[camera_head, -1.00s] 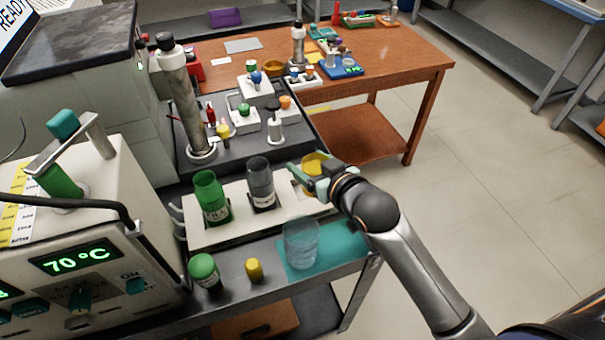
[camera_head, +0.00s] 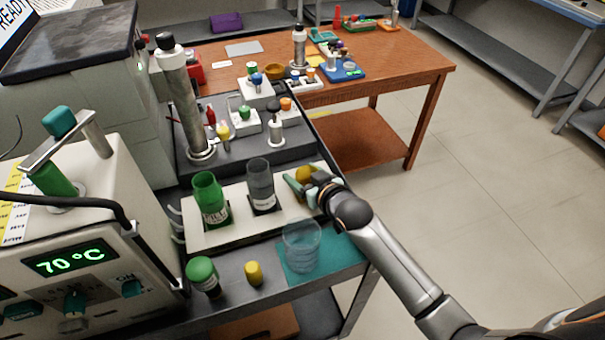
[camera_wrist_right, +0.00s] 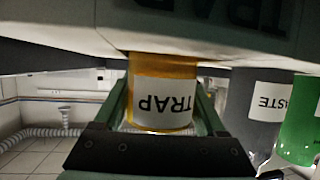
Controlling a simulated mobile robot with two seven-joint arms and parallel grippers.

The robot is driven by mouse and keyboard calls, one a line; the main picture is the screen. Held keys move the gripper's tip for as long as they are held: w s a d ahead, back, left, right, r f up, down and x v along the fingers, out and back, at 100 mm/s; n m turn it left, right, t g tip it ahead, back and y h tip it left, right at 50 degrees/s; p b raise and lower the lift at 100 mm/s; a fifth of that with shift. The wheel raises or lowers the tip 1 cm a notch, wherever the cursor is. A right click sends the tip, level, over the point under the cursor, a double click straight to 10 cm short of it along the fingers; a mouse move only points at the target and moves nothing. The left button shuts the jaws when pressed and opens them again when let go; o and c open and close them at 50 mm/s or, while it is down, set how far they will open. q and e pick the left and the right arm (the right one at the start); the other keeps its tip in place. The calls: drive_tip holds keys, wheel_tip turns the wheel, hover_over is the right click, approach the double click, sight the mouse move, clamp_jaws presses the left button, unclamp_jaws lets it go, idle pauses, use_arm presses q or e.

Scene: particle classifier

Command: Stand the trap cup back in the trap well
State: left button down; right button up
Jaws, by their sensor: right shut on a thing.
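The trap cup is yellow with a white TRAP label. It shows in the head view (camera_head: 303,174) and, upside down, in the right wrist view (camera_wrist_right: 164,92). My right gripper (camera_head: 302,184) is shut on it, with a green finger on either side, at the right end of the white rack (camera_head: 240,231). In the wrist view the cup's base end meets the rack's edge (camera_wrist_right: 205,50), which carries large TRAP lettering. The trap well is hidden by the gripper and cup, so I cannot tell how deep the cup sits. My left gripper is not in view.
A grey WASTE jar (camera_head: 261,188) and a green jar (camera_head: 211,203) stand in the rack left of the gripper. In front are a clear beaker (camera_head: 302,246) on a teal mat (camera_head: 343,257), a green-capped jar (camera_head: 203,275) and a small yellow piece (camera_head: 254,273).

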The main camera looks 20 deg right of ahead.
drive_tip(key=shift+f, duration=0.1)
drive_tip(key=o, duration=1.3)
drive_tip(key=shift+o, duration=0.2)
drive_tip(key=shift+r, duration=0.2)
drive_tip(key=p+v, duration=0.1)
drive_tip(key=v, duration=1.1)
